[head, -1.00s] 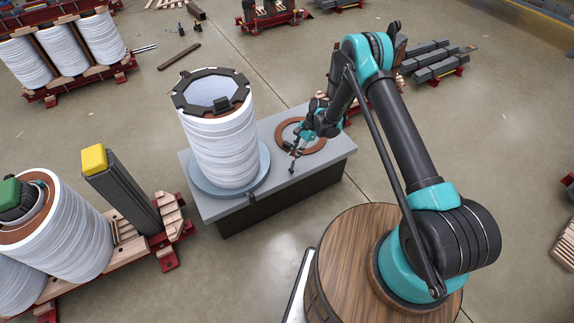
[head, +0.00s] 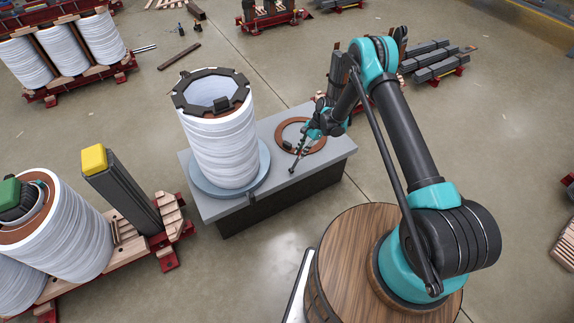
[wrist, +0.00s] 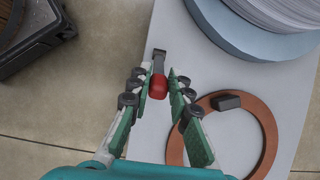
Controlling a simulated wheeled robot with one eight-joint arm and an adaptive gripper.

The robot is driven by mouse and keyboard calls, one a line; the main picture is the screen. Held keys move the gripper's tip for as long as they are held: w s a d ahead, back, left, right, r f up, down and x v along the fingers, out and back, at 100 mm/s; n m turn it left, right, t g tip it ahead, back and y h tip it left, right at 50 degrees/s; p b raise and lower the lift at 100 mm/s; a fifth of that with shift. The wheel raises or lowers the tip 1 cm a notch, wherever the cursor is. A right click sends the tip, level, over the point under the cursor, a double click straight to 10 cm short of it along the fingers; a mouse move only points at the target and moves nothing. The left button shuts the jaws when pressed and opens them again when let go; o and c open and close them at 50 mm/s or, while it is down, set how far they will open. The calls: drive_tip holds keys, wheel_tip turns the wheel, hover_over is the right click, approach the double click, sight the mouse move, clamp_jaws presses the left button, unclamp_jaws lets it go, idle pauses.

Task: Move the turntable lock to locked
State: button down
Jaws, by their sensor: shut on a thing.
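The turntable lock is a short dark lever (wrist: 159,58) with a red knob (wrist: 158,87), near the edge of the grey bench. In the wrist view the fingers of my gripper (wrist: 160,73) are on either side of it and shut on it. In the head view my gripper (head: 298,153) is low over the front right part of the bench, and the lock's dark end (head: 292,170) shows just below it; the red knob cannot be made out there. The blue-grey turntable (head: 204,186) is to the left, under a tall white coil (head: 217,145). Its rim also shows in the wrist view (wrist: 235,36).
The grey bench (head: 322,163) carries a copper-brown ring (head: 314,148) with a small dark block, right beside my gripper. A dark segmented ring (head: 183,102) sits on the coil. Racks with coils and a yellow-capped dark stack (head: 120,187) stand at the left.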

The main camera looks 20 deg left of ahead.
drive_tip(key=shift+w+d+f, duration=0.65)
drive_tip(key=shift+w+d, duration=0.1)
drive_tip(key=shift+w, duration=0.2)
drive_tip(key=shift+w+d+f, duration=0.4)
drive_tip(key=shift+w+f, duration=0.1)
drive_tip(key=shift+f, duration=0.1)
drive_tip(key=shift+w+d+f, duration=0.4)
drive_tip(key=shift+w+f, duration=0.05)
drive_tip(key=shift+f, duration=0.15)
drive_tip(key=shift+d+f, duration=0.15)
drive_tip(key=c, duration=1.8)
unclamp_jaws()
drive_tip(key=shift+w+f, duration=0.1)
drive_tip(key=shift+w, duration=0.05)
drive_tip(key=o, duration=0.5)
